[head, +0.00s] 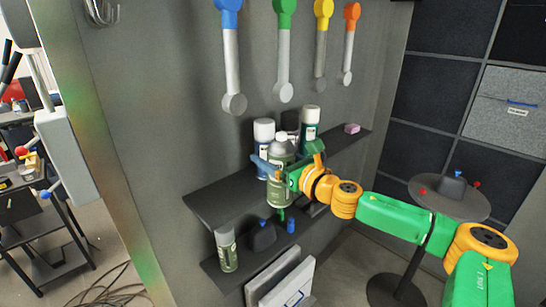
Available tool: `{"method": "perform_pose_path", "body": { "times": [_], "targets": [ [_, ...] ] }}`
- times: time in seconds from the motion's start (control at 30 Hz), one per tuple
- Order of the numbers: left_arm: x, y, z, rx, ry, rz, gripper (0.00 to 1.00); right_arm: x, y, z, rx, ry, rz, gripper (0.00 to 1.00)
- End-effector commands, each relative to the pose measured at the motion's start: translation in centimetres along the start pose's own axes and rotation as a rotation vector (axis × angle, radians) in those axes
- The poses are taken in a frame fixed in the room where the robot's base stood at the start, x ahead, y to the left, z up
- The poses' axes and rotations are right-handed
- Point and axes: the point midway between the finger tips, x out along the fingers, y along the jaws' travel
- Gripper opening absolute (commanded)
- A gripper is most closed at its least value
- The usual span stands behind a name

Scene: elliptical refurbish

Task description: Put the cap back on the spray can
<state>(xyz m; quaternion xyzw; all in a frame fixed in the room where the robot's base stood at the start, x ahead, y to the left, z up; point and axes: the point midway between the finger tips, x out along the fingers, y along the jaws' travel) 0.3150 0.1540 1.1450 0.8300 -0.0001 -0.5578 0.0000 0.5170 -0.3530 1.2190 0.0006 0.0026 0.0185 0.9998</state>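My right gripper (288,175) reaches in from the right to the upper shelf (225,196). It is at a grey-green spray can (280,150), overlapping its right side. I cannot tell whether the fingers are closed on it. A blue part shows at the can's left. Behind stand a blue-and-white can with a white top (264,132) and a green can with a white top (310,116). Another grey-green can (227,252) stands on the lower shelf. I cannot make out a loose cap with certainty. My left gripper is not in view.
A small pink block (351,128) lies at the upper shelf's right end. A dark bottle (263,238) and small blue item (291,225) are on the lower shelf. Coloured-ended tools (283,55) hang above. A round table (449,197) stands at right.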

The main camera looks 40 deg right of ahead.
Motion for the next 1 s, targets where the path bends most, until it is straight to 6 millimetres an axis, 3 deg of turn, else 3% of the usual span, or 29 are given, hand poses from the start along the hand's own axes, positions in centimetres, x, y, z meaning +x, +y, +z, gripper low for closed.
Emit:
{"method": "perform_pose_path", "body": {
  "times": [0.03,0.3,0.57,0.67,0.77,0.87,1.0],
  "targets": [
    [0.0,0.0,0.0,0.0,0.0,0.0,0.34,0.0,0.0,0.1,-0.001,-0.002,0.0,0.7],
    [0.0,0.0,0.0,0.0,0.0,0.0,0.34,0.0,0.0,0.1,-0.001,-0.002,0.0,0.0],
    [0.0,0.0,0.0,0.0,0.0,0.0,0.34,0.0,0.1,0.1,0.0,-0.002,0.002,0.0],
    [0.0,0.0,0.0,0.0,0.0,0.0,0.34,0.1,1.1,-0.2,0.0,-0.001,0.036,0.0],
    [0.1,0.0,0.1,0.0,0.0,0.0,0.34,0.0,3.9,-1.0,0.002,-0.001,0.134,0.0],
    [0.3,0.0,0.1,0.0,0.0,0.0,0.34,-0.8,8.2,-2.0,0.002,0.0,0.285,0.0],
    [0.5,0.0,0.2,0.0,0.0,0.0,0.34,-3.7,14.3,-3.8,0.005,0.006,0.525,0.0]
  ]
}}
